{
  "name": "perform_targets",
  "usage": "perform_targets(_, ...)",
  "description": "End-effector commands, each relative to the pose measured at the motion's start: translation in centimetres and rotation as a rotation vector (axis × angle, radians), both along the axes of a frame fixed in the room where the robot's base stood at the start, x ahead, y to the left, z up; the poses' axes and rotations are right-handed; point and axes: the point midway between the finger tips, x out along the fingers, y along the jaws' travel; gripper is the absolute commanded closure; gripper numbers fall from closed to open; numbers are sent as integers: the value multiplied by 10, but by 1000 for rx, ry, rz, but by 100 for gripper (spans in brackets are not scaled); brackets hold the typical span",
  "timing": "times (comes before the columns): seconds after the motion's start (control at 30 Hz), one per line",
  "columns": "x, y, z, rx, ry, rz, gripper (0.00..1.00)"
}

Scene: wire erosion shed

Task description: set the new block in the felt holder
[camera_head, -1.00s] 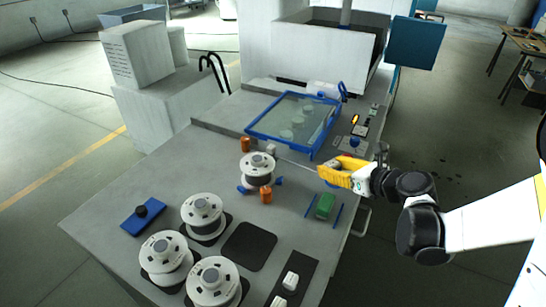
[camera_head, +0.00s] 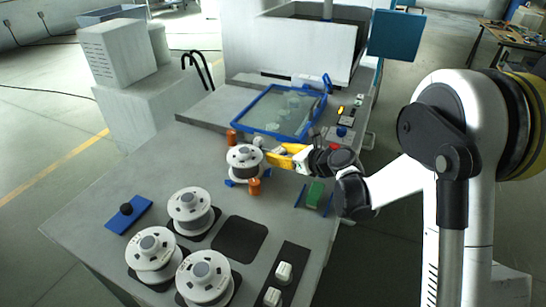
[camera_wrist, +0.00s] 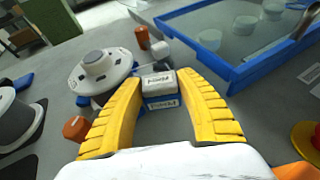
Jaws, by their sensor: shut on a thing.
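My gripper (camera_wrist: 160,108) has yellow fingers on both sides of a small block (camera_wrist: 159,81) with a whitish top and a blue lower band with lettering. The fingers are shut on it. In the head view my gripper (camera_head: 270,153) is at the right of the middle spool (camera_head: 244,160), and the held block cannot be made out. A short white piece (camera_wrist: 160,50) stands just beyond the block, beside an orange post (camera_wrist: 142,38). I cannot tell for certain which part is the felt holder. Two white blocks (camera_head: 283,272) lie on a dark strip at the front.
A blue-framed glass panel (camera_head: 323,97) lies behind my gripper. Several white spools (camera_head: 190,207) stand at the front left. A second orange post (camera_head: 254,187) is in front of the middle spool. An empty dark pad (camera_head: 240,240) is clear.

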Motion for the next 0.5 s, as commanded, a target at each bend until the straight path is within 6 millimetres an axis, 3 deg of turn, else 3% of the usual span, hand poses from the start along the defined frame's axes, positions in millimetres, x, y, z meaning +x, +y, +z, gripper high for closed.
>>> perform_targets(0.17,15,18,-22,-1,0,1,87)
perform_targets(0.5,16,19,-23,0,0,0,87)
